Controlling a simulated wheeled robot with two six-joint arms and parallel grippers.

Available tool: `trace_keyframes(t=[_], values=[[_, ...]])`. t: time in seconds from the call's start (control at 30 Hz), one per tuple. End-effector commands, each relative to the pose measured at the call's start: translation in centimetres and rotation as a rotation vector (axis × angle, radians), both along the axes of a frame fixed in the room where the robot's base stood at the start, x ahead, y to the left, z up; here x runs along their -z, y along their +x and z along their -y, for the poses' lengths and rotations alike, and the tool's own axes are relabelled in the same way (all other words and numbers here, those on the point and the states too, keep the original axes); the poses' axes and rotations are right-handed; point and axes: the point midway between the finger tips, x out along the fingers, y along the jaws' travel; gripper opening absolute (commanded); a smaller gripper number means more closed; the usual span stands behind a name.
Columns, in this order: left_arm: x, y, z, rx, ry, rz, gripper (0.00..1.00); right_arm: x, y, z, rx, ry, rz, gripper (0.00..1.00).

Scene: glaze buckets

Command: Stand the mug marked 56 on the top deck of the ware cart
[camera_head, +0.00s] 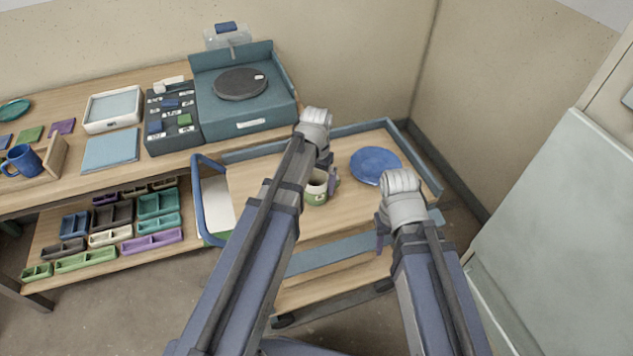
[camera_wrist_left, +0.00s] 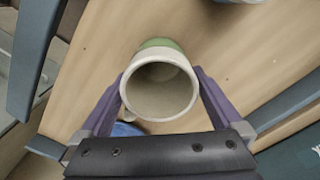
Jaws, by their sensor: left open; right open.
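A cream mug with a green lower part (camera_head: 316,190) appears to stand upright on the wooden top deck of the ware cart (camera_head: 262,187). In the left wrist view, the mug (camera_wrist_left: 160,90) shows its open, empty mouth. No number is readable on it. My left gripper (camera_head: 322,180) is open with its purple fingers on either side of the mug, also in the left wrist view (camera_wrist_left: 161,103); I cannot tell whether they touch it. My right gripper (camera_head: 382,235) is open near the cart's front right edge, its fingers partly hidden by its wrist.
A blue plate (camera_head: 376,165) lies on the deck right of the mug. The cart has a blue handle (camera_head: 212,215) at its left. Behind left, a workbench holds a turntable unit (camera_head: 241,84), a compartment box (camera_head: 171,122) and a blue mug (camera_head: 24,160). A pale panel stands at right.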

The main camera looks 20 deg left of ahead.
Motion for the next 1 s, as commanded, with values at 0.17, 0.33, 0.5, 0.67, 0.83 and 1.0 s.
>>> trace_keyframes(t=[0.17, 0.33, 0.5, 0.67, 0.83, 1.0], values=[[-3.2, 0.0, 0.0, 0.000, 0.000, 0.000, 1.00, -3.2, 0.0, 0.0, 0.000, 0.000, 0.000, 0.50], [-5.9, 0.0, 0.0, 0.000, 0.000, 0.000, 1.00, -5.9, 0.0, 0.0, 0.000, 0.000, 0.000, 0.50], [-8.4, 0.0, 0.0, 0.000, 0.000, 0.000, 1.00, -8.4, 0.0, 0.0, 0.000, 0.000, 0.000, 0.50], [-10.1, 0.0, 0.0, 0.000, 0.000, 0.000, 1.00, -10.1, 0.0, 0.0, 0.000, 0.000, 0.000, 0.50], [-10.6, 0.0, 0.0, 0.000, 0.000, 0.000, 1.00, -10.6, 0.0, 0.0, 0.000, 0.000, 0.000, 0.50], [-10.4, -1.8, 1.5, 0.018, 0.008, -0.006, 1.00, -10.4, 0.0, 0.0, 0.000, 0.000, 0.000, 0.50]])
